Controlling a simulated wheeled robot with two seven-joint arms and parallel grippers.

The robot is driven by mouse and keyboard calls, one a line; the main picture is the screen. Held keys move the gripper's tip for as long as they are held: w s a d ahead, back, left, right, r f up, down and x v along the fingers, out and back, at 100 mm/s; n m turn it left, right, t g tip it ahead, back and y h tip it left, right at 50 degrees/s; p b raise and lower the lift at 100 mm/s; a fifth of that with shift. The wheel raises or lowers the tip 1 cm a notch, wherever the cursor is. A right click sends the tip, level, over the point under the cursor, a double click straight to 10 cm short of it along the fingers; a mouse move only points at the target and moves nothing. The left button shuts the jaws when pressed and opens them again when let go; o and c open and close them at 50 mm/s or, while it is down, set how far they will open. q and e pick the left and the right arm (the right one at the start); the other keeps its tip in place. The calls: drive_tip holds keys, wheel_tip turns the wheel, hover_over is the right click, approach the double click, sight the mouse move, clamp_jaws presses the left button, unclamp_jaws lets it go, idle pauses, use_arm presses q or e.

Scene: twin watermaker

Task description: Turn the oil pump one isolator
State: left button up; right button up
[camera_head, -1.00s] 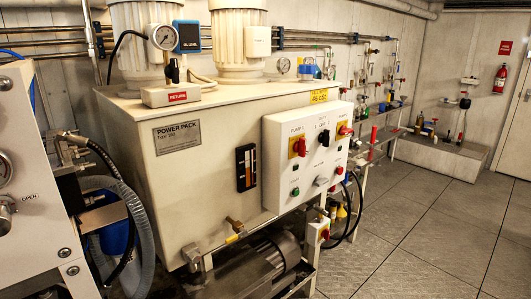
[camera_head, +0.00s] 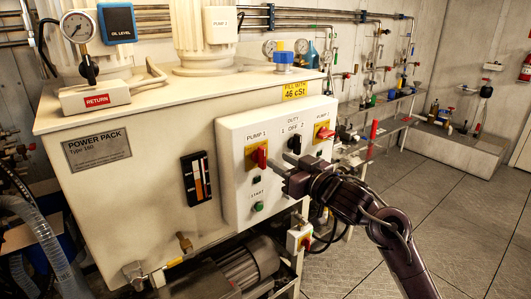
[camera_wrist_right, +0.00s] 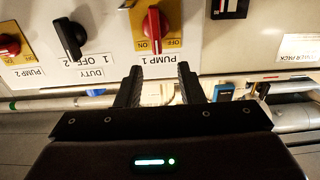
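The pump 1 isolator (camera_head: 259,155) is a red knob on a yellow plate at the left of the white control panel (camera_head: 232,182). It shows upside down in the right wrist view (camera_wrist_right: 155,27), top centre. Its handle stands roughly upright, by the ON mark in the wrist view. My right gripper (camera_head: 285,178) is in front of the panel, to the right of and a little below the knob in the head view. In the wrist view my right gripper (camera_wrist_right: 159,72) is open and empty, fingers pointing towards the knob and apart from it. My left gripper is out of view.
The black duty switch (camera_head: 295,144) and the red pump 2 isolator (camera_head: 324,132) sit to the right on the panel. A green start button (camera_head: 258,207) is below. A motor (camera_head: 235,268) lies underneath. The floor (camera_head: 440,215) at right is clear.

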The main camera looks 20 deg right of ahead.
sight(265, 151)
drive_tip(key=p+x, duration=0.1)
drive_tip(key=x, duration=0.6)
drive_tip(key=shift+w+d+f, duration=0.15)
drive_tip(key=shift+w+f, duration=0.05)
drive_tip(key=shift+c, duration=0.4)
clamp_jaws()
